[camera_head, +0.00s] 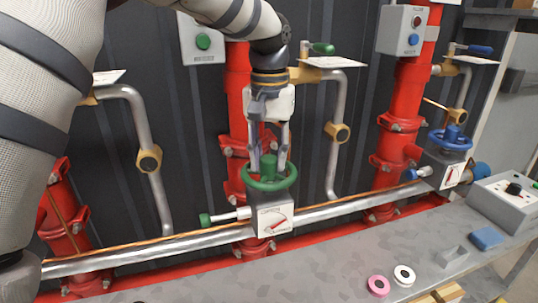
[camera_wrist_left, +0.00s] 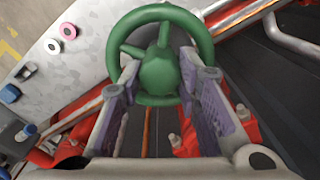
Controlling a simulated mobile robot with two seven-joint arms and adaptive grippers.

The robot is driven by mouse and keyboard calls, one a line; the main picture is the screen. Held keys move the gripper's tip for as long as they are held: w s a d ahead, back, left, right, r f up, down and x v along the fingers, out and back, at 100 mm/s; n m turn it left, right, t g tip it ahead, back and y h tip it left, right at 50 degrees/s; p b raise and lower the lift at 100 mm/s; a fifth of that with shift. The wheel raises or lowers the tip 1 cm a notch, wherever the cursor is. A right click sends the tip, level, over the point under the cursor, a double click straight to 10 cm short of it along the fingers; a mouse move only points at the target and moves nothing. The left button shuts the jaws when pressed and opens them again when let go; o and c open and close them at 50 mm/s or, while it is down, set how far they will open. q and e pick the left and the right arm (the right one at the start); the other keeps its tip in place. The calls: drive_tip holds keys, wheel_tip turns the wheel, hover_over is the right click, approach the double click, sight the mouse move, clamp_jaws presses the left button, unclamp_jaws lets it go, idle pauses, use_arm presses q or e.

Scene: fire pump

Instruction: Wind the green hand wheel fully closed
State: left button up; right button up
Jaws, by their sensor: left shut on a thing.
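The green hand wheel (camera_head: 267,187) sits on top of a valve on the silver pipe, in the middle of the head view. The exact contact at the fingertips is partly hidden. My right gripper is not in view.
A blue hand wheel (camera_head: 450,139) stands on a valve to the right, near a grey control box (camera_head: 507,200). Red vertical pipes (camera_head: 237,100) and bent grey pipes stand behind. A pink ring (camera_head: 378,285) and a white ring (camera_head: 404,275) lie on the grey bench.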

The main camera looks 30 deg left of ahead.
use_arm(q)
drive_tip(key=m, duration=0.5)
drive_tip(key=shift+m, duration=0.3)
drive_tip(key=m, duration=1.4)
drive_tip(key=shift+m, duration=0.6)
drive_tip(key=o, duration=1.1)
drive_tip(key=shift+o, duration=0.2)
